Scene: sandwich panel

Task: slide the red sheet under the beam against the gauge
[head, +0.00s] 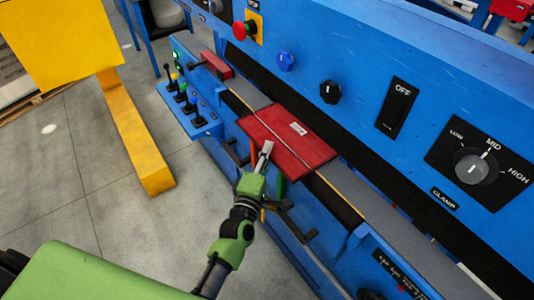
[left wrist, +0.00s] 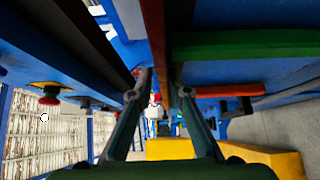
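The red sheet (head: 306,150), with a white label and a pale line across it, lies on the narrow grey bed of the blue machine. Its far edge meets the dark strip below the beam (head: 345,60); I cannot tell how far under it reaches. My left gripper (head: 267,147) is at the sheet's near edge. In the left wrist view, its fingertips (left wrist: 162,78) close about the sheet's red edge (left wrist: 155,35), one on each side. A gauge is not clearly identifiable. My right gripper is out of view.
A red block (head: 216,65) with a black handle stands at the bed's left end, near several levers (head: 183,95). A red stop button (head: 240,31) and knobs are on the front panel.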

